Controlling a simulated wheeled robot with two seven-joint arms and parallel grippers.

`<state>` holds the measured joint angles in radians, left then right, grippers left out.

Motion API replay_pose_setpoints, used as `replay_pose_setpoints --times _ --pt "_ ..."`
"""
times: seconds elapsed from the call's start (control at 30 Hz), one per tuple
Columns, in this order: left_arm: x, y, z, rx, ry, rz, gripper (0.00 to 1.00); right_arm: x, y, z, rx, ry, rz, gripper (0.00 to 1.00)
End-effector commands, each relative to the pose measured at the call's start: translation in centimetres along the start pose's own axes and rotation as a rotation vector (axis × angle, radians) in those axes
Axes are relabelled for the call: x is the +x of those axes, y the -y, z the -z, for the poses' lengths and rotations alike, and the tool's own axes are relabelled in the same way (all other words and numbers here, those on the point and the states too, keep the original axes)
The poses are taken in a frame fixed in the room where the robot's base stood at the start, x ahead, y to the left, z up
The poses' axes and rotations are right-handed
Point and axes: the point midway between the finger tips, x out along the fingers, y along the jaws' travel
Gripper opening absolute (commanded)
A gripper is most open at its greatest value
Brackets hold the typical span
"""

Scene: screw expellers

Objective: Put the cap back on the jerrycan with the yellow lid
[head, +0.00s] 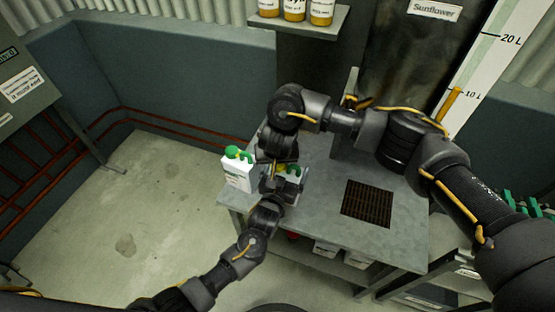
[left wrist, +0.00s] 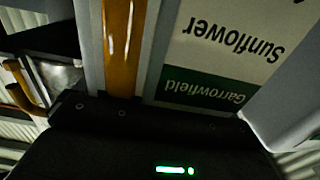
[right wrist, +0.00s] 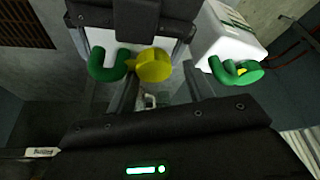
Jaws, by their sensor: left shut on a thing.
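The jerrycan with the yellow lid (head: 299,176) stands on the grey metal table, mostly hidden by my arms in the head view. Its Sunflower label (left wrist: 225,45) and amber strip (left wrist: 118,45) fill the left wrist view. My left gripper (head: 283,187) is shut on this jerrycan's body. In the right wrist view the yellow cap (right wrist: 153,65) sits beside the green handle (right wrist: 107,66), at the top of the can. My right gripper (right wrist: 157,75) is above it, its fingers spread on either side of the cap. Whether the cap is seated on the neck is hidden.
A second white jerrycan with a green lid (head: 237,172) stands close by on the left; it also shows in the right wrist view (right wrist: 230,35). The table (head: 330,215) has a dark grate (head: 368,203) to the right. A shelf (head: 310,22) with bottles hangs behind.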

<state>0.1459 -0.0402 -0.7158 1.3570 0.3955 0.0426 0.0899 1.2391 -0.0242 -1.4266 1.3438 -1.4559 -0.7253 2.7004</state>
Motion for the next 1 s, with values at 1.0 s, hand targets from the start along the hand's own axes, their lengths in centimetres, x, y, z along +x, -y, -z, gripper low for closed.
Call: replay_pose_setpoints --times 1.0 --pt "0.1 0.5 0.1 0.001 -0.004 0.010 0.32 -3.7 -0.5 1.4 -0.001 0.011 -0.012 0.60"
